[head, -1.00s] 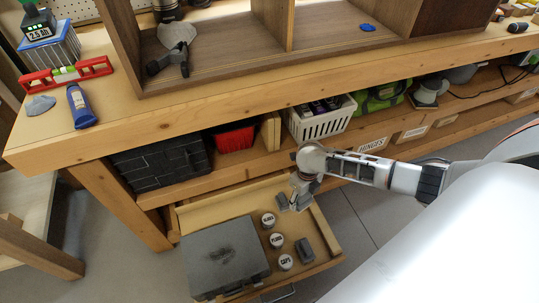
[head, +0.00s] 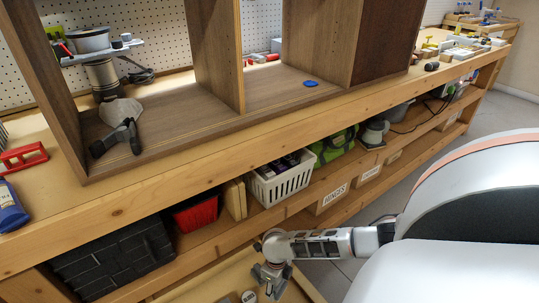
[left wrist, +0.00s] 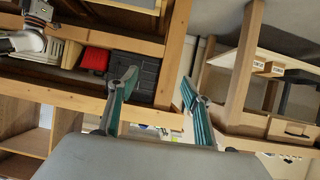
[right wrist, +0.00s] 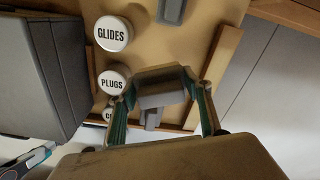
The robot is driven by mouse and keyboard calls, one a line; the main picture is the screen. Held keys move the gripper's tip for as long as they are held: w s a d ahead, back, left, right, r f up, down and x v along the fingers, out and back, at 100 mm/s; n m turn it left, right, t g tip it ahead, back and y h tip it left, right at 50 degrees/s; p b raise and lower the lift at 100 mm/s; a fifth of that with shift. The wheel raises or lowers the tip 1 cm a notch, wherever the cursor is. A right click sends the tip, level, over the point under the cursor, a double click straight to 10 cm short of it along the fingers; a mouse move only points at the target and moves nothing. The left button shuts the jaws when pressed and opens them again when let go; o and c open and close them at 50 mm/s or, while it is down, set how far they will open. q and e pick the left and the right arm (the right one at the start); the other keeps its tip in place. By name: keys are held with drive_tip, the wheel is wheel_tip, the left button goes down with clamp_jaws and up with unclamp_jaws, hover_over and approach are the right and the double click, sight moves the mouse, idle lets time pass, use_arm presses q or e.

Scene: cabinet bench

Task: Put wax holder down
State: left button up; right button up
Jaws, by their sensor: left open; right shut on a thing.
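My right gripper (head: 270,283) is low in the head view, over the open drawer (head: 206,283). In the right wrist view, its fingers (right wrist: 161,90) are shut on a small grey block (right wrist: 163,97), which I take to be the wax holder. The block is in front of the pale drawer floor (right wrist: 135,60). I cannot tell whether it touches the floor. Another grey block (right wrist: 171,9) lies at the top of that view. My left gripper (left wrist: 157,88) is open and empty in the left wrist view, away from the drawer. It is outside the head view.
White-lidded jars, GLIDES (right wrist: 112,34) and PLUGS (right wrist: 112,82), stand beside the held block, with a third partly hidden. A grey case (right wrist: 40,70) lies left of them. The bench (head: 150,195) overhangs a shelf with a black box (head: 115,258) and a white basket (head: 281,182).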

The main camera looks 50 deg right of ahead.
sight(277, 296)
drive_tip(key=shift+s+f, duration=0.25)
drive_tip(key=shift+f, duration=0.9)
drive_tip(key=shift+w+f+b, duration=0.25)
drive_tip(key=shift+f+b, duration=0.1)
drive_tip(key=shift+b, duration=0.05)
drive_tip(key=shift+f, duration=0.2)
drive_tip(key=f, duration=0.1)
drive_tip(key=f+b, duration=0.2)
drive_tip(key=shift+s+f, duration=0.25)
drive_tip(key=shift+f, duration=0.15)
drive_tip(key=shift+w+f, duration=0.15)
drive_tip(key=shift+w, duration=0.05)
drive_tip(key=shift+w+r, duration=0.2)
drive_tip(key=shift+r, duration=0.1)
drive_tip(key=shift+s+f, duration=0.1)
drive_tip(key=shift+f, duration=0.15)
drive_tip(key=o, duration=1.5)
drive_tip(key=shift+c, duration=0.2)
use_arm(q)
drive_tip(key=d+n, duration=0.2)
drive_tip(key=d, duration=0.1)
drive_tip(key=shift+s+d+r+n+t+h, duration=0.1)
drive_tip(key=shift+s+d+n+t+h, duration=0.2)
drive_tip(key=shift+d+n+h, duration=0.1)
